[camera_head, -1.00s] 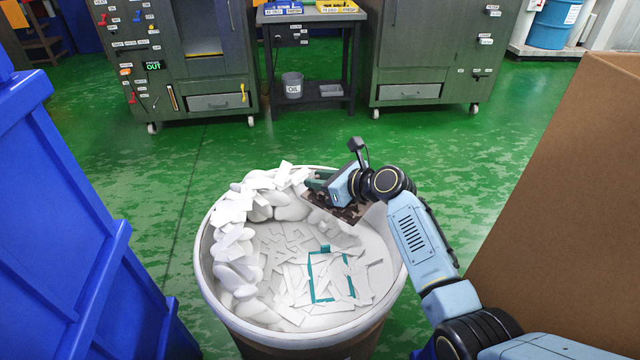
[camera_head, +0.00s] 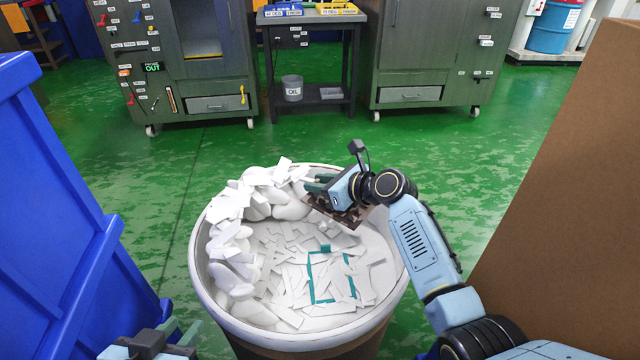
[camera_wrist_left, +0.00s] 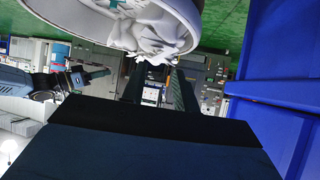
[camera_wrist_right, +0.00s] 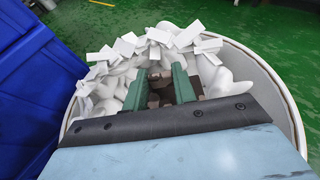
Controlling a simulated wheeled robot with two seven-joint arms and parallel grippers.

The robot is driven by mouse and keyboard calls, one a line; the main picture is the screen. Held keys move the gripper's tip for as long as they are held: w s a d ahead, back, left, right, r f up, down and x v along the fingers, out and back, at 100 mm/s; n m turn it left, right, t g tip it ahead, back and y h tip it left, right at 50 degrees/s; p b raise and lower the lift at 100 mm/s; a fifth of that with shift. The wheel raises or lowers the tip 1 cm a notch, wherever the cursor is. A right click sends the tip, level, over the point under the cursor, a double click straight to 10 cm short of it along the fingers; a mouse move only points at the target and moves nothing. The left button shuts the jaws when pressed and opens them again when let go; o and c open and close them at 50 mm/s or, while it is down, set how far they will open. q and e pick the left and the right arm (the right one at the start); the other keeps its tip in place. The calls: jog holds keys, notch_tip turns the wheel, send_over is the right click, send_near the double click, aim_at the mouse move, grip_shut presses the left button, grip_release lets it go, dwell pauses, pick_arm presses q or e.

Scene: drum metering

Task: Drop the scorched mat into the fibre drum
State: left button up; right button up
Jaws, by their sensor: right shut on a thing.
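The scorched mat (camera_head: 340,215), a brown, dark-blotched sheet, is in my right gripper (camera_head: 318,184) over the back right of the fibre drum's opening. In the right wrist view the mat (camera_wrist_right: 172,90) shows between the green fingers, and much of it is hidden by the gripper. The fibre drum (camera_head: 208,278) is round with a pale rim and brown side. It holds white scraps and rounded lumps. My left gripper (camera_head: 180,338) is empty and open at the bottom left, left of the drum; its spread fingers (camera_wrist_left: 155,92) show in the left wrist view.
A teal rectangular outline (camera_head: 312,278) shows among the drum's scraps. A blue bin (camera_head: 60,220) stands at left, and a large brown box (camera_head: 570,200) at right. Grey cabinets (camera_head: 185,60) and a small table (camera_head: 310,60) stand behind. Green floor (camera_head: 450,150) lies clear between.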

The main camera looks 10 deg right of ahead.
jog(key=shift+f+b, duration=0.65)
jog(key=shift+b, duration=0.3)
jog(key=shift+f+b, duration=0.65)
jog(key=shift+b, duration=0.35)
pick_arm(q)
jog(key=w+d+r+t+h, duration=0.1)
jog(key=r+t+h, duration=0.1)
jog(key=r+t, duration=0.3)
jog(key=d+r+t+h, duration=0.2)
jog(key=r+t, duration=0.4)
jog(key=r, duration=0.5)
jog(key=shift+w+d, duration=0.3)
jog(key=shift+w, duration=0.1)
pick_arm(e)
jog(key=o, duration=1.1)
jog(key=shift+f, duration=0.1)
pick_arm(q)
jog(key=shift+f, duration=0.1)
